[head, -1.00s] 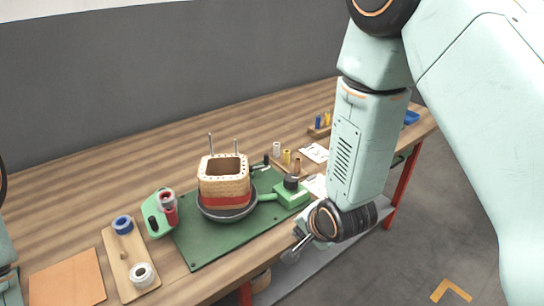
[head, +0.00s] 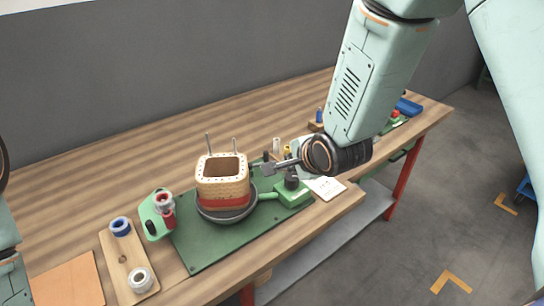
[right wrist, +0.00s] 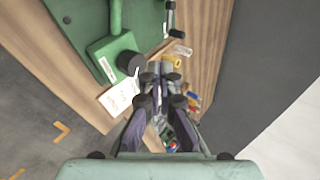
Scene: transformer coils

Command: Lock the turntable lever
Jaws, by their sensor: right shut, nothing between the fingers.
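The dark round turntable (head: 228,213) sits on the green base plate (head: 212,248) and carries a tan wound coil (head: 222,185) with a red band. A green arm runs right from it to a green block with a black knob (head: 291,182); these also show in the right wrist view (right wrist: 129,63). A small black-ended lever (head: 266,157) stands behind the block; a black-gripped lever shows at the top of the right wrist view (right wrist: 174,33). My left gripper is out of view.
White paper cards (head: 325,188) lie right of the block. White and yellow cylinders (head: 277,145) stand behind my right gripper. A green stand with red spools (head: 158,215) and a wooden board with spools (head: 122,260) are left. The back-left table is clear.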

